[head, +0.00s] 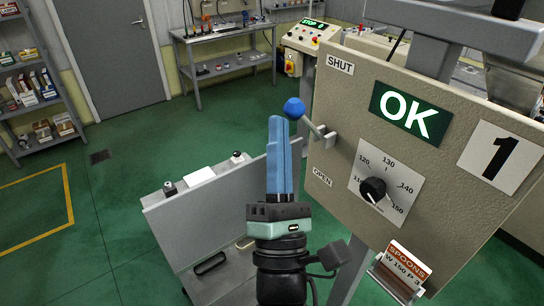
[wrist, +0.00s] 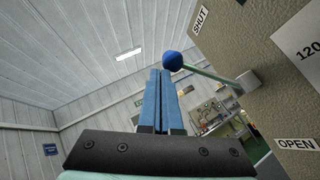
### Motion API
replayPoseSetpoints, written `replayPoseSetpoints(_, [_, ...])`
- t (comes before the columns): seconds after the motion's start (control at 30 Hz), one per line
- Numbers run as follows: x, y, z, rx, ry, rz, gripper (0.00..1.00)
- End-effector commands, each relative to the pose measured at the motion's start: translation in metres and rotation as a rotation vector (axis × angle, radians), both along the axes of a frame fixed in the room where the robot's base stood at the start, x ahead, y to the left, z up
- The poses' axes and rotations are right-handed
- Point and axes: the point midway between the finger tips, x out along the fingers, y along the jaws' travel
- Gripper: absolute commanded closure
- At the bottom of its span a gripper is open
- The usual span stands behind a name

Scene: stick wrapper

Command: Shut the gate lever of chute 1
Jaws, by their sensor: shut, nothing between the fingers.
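The gate lever has a blue ball knob (head: 294,108) on a thin grey rod, reaching out from a pivot block (head: 328,139) on the left part of the chute 1 panel (head: 440,165). The knob stands between the SHUT label (head: 340,63) above and the OPEN label (head: 322,177) below. My gripper (head: 279,122) points up with its blue fingers together and empty. Its tips are just below and left of the knob. In the wrist view the knob (wrist: 172,60) shows just beyond the fingertips (wrist: 158,76); I cannot tell whether they touch.
The panel carries a green OK sign (head: 410,110), a dial (head: 373,189) and a SPOONS card (head: 408,262). A grey cabinet (head: 190,225) stands low behind my gripper. A workbench (head: 222,45) and shelves (head: 35,85) are farther back. Green floor at left is open.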

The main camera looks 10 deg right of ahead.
Motion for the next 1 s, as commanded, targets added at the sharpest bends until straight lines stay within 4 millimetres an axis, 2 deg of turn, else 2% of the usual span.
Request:
replayPoseSetpoints(0.4, [0.003, -0.006, 0.014, 0.000, -0.003, 0.000, 1.00])
replayPoseSetpoints(1.0, [0.003, -0.008, 0.016, -0.003, -0.010, -0.003, 1.00])
